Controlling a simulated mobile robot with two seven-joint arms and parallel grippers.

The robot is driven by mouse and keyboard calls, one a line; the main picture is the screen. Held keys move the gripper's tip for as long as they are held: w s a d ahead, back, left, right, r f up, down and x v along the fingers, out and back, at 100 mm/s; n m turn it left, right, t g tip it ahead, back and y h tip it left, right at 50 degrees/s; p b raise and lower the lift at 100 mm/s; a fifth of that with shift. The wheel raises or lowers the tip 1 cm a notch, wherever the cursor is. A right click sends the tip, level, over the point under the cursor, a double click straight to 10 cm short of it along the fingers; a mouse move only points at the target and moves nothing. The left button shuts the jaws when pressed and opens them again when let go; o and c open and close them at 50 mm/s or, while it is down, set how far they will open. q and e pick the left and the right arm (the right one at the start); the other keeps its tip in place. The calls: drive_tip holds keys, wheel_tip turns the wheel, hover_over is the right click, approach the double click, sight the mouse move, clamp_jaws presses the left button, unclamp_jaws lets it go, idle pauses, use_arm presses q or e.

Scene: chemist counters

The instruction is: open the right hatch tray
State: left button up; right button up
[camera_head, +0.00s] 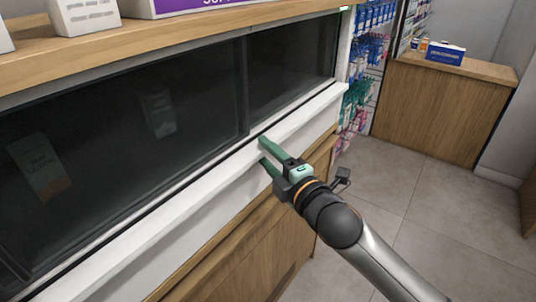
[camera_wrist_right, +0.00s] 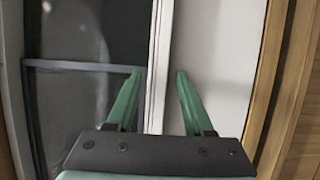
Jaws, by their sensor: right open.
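The hatch is a wide dark glass front (camera_head: 120,130) with a white tray (camera_head: 305,116) running along its lower edge; a vertical dark bar divides the glass. My right gripper (camera_head: 263,150) is open at the tray's edge, near the dividing bar. Its green fingers lie one above and one below the white edge. In the right wrist view the gripper (camera_wrist_right: 161,70) straddles the pale edge strip (camera_wrist_right: 160,45), with the white face (camera_wrist_right: 215,60) to its right. I cannot tell whether the fingers touch it. My left gripper is not in view.
A wooden counter top (camera_head: 170,42) with white boxes (camera_head: 85,15) is above the glass. Wooden cabinet fronts (camera_head: 240,255) are below the tray. Grey tiled floor (camera_head: 430,210) is free at right. A wooden counter (camera_head: 430,108) with a blue box (camera_head: 446,53) stands behind.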

clamp_jaws()
idle(1.3)
